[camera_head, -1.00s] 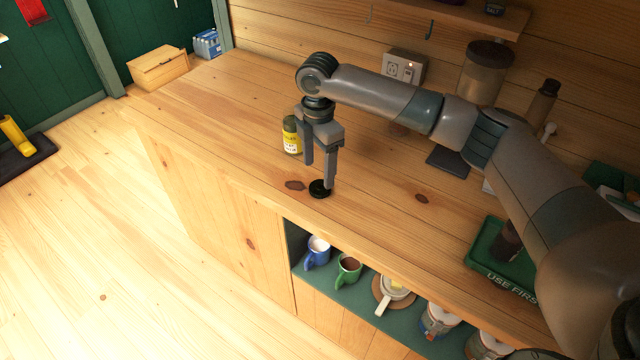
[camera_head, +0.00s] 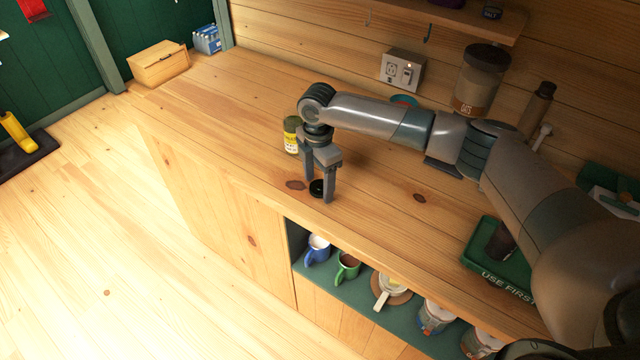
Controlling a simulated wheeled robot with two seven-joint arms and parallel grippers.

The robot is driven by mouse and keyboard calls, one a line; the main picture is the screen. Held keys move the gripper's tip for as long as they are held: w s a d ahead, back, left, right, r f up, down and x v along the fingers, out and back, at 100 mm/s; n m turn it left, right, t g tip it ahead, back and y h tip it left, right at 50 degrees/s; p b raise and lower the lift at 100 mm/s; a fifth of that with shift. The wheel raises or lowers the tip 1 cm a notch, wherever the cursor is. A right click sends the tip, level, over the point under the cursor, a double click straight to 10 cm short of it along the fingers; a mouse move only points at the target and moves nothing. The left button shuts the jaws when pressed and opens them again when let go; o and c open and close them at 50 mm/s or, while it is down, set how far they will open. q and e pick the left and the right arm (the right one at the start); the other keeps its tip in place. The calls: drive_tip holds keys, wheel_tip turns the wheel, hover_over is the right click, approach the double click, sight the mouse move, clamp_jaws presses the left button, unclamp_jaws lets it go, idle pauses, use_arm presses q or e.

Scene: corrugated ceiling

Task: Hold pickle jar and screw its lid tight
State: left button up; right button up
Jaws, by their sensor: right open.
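The pickle jar (camera_head: 291,136), greenish with a yellow and white label, stands upright on the wooden counter, just behind and left of my right gripper. A black round lid (camera_head: 316,188) lies on the counter near the front edge. My right gripper (camera_head: 319,190) points down with its fingers apart, one on each side of the lid in this view. The right finger covers a little of the lid's edge; I cannot tell whether either finger touches it. My left gripper is not in view.
A green tray (camera_head: 478,262) marked "USE FIRST" sits at the counter's right. A tall jar (camera_head: 481,85) and a brown bottle (camera_head: 537,108) stand by the wall. Mugs, including a blue one (camera_head: 317,249), are on the shelf below.

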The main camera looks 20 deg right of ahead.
sight(318, 187)
idle(0.4)
drive_tip(key=c, duration=1.1)
drive_tip(key=shift+o, duration=0.2)
drive_tip(key=shift+w+r+b, duration=0.1)
drive_tip(key=shift+r+b, duration=0.4)
drive_tip(key=shift+r, duration=0.1)
wheel_tip(318, 187, up, 2)
drive_tip(key=shift+r+b, duration=0.1)
drive_tip(key=shift+b, duration=0.5)
drive_tip(key=s+d+r+b, duration=0.3)
drive_tip(key=s+d+r, duration=0.2)
drive_tip(key=d, duration=0.5)
drive_tip(key=shift+s+d+r+b, duration=0.2)
drive_tip(key=shift+s+r+b, duration=0.1)
drive_tip(key=shift+r, duration=0.95)
